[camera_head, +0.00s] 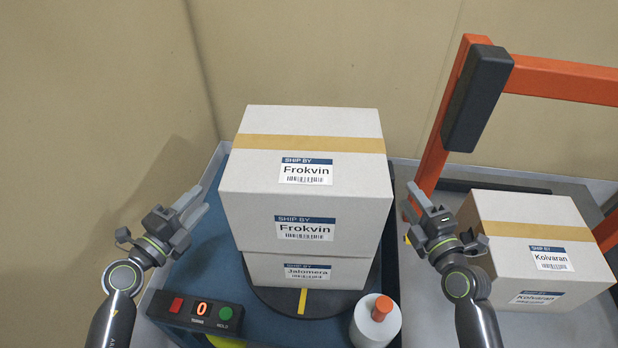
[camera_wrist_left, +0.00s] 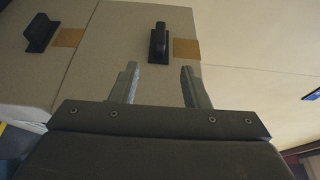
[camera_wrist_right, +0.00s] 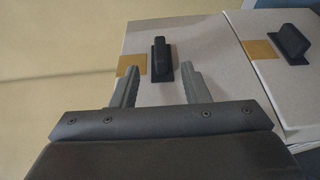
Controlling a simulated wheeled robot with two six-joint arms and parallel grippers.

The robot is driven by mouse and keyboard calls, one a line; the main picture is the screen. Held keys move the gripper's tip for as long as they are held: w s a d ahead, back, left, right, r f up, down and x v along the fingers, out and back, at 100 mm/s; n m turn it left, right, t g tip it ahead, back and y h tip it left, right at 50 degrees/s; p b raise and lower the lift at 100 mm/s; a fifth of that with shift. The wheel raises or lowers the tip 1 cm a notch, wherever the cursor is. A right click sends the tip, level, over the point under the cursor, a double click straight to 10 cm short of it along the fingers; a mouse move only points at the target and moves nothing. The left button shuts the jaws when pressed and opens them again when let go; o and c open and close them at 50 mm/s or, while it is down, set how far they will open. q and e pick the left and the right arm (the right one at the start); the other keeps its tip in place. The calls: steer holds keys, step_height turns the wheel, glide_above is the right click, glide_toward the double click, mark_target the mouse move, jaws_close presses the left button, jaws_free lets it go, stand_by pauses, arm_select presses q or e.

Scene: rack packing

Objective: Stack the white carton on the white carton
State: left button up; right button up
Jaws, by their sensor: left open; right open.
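The upper one hides most of the lower one. My left gripper (camera_head: 200,198) is open and empty, left of the upper carton. In the left wrist view a black side handle (camera_wrist_left: 158,44) lies ahead of its fingers (camera_wrist_left: 160,82), apart from them. My right gripper (camera_head: 409,197) is open and empty, right of the upper carton. In the right wrist view another black handle (camera_wrist_right: 161,60) lies ahead of its fingers (camera_wrist_right: 161,84). A third white carton, labelled Kolvaran (camera_head: 540,240), stands at the right.
The stack stands on a dark round turntable (camera_head: 275,299) with a yellow mark, over a blue surface (camera_head: 215,262). An orange frame (camera_head: 560,78) rises at the right.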

mark_target(390, 164)
arm_select(q)
steer(key=x, duration=1)
steer(key=shift+w+d, duration=0.15)
steer(key=shift+w, duration=0.2)
arm_select(e)
steer(key=x, duration=1)
steer(key=shift+w+a, duration=0.1)
steer(key=shift+w, duration=0.3)
arm_select(q)
steer(key=c, duration=0.9)
arm_select(e)
steer(key=c, duration=0.9)
arm_select(q)
jaws_close()
arm_select(e)
jaws_close()
steer(key=shift+f, duration=0.1)
arm_select(q)
steer(key=shift+r, duration=0.25)
arm_select(e)
steer(key=shift+r, duration=0.3)
